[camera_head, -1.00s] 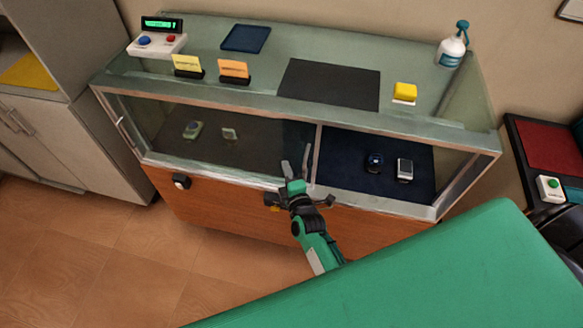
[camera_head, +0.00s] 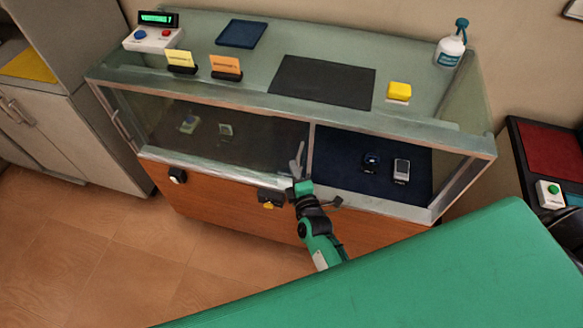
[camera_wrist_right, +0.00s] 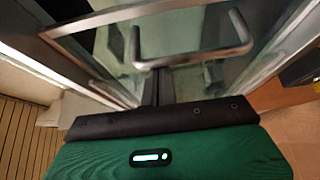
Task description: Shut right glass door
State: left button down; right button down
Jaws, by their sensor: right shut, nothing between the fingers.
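The glass display case (camera_head: 290,105) has a wooden lower front. Its left front is covered by tinted glass (camera_head: 215,140). The right opening looks clearer and shows a dark blue mat (camera_head: 350,180) with two watches; I cannot tell for sure whether glass covers it. An upright metal door edge (camera_head: 310,150) stands at mid-front. My right gripper (camera_head: 298,158) is shut and empty, upright in front of the glass just left of that edge. In the right wrist view a U-shaped metal handle (camera_wrist_right: 195,60) lies just ahead of the dark fingers; contact is unclear. My left gripper is not in view.
Another handle (camera_head: 122,128) is at the case's left end. The top holds a keypad box (camera_head: 152,38), signs, a black mat (camera_head: 322,82), a yellow block (camera_head: 399,91) and a pump bottle (camera_head: 451,45). A green surface (camera_head: 400,275) fills the near right.

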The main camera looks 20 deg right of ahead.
jog(key=s+d, duration=0.8)
jog(key=d, duration=0.4)
jog(key=s+d+p, duration=0.1)
jog(key=s+d, duration=0.7)
jog(key=d, duration=0.5)
jog(key=s+d+p, duration=0.1)
jog(key=s+d, duration=0.8)
jog(key=d, duration=0.3)
jog(key=shift+d, duration=0.15)
jog(key=shift+s, duration=0.1)
